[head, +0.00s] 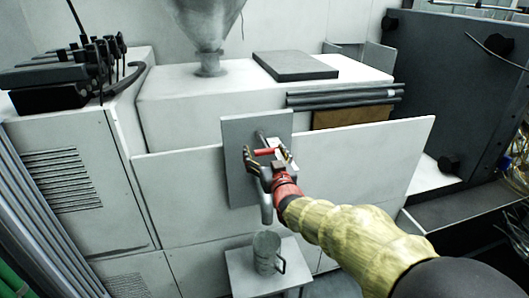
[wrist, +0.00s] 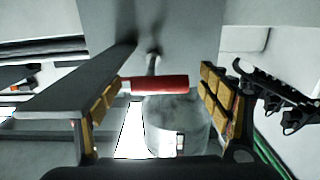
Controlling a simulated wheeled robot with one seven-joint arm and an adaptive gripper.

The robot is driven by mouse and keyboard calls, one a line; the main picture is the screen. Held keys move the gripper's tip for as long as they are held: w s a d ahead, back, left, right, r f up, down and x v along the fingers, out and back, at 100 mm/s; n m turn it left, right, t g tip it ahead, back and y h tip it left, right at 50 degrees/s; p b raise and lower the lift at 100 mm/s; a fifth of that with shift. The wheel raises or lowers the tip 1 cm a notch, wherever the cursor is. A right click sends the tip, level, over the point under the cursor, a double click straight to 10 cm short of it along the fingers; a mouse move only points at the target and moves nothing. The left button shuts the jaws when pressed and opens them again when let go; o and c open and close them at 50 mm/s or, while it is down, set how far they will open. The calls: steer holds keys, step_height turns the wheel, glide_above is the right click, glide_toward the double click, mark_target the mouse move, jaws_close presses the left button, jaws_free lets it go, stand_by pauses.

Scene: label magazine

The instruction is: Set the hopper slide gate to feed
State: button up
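The slide gate's handle shows as a red grip (head: 264,152) on a thin metal rod, which stands out from a grey plate (head: 240,135) on the front of the white machine. A grey hopper cone (head: 208,25) stands on top of the machine. My gripper (head: 268,166) is in front of the plate, at the red grip. In the wrist view the red grip (wrist: 157,83) lies crosswise between the two spread fingers of my gripper (wrist: 164,88), with its left end near the left finger. The right finger is apart from it. My gripper partly hides the plate and rod in the head view.
A metal mug (head: 266,252) stands on a small white stand (head: 237,270) below the plate. Black levers (head: 103,55) are on the cabinet at the left. Grey bars (head: 345,97) and a dark slab (head: 295,66) lie on the machine. A dark panel (head: 450,90) stands at the right.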

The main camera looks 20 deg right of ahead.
mark_target(265, 154)
steer(key=c, duration=1.4)
steer(key=shift+c, duration=0.4)
steer(key=shift+s, duration=0.1)
steer(key=shift+s+f+b, duration=0.2)
steer(key=shift+s+b, duration=0.15)
steer(key=shift+b, duration=0.1)
steer(key=s, duration=0.2)
steer(key=s+b, duration=0.2)
steer(key=s, duration=0.1)
steer(key=shift+s+r, duration=0.25)
steer(key=shift+s, duration=0.1)
steer(key=shift+f, duration=0.2)
steer(key=shift+s, duration=0.3)
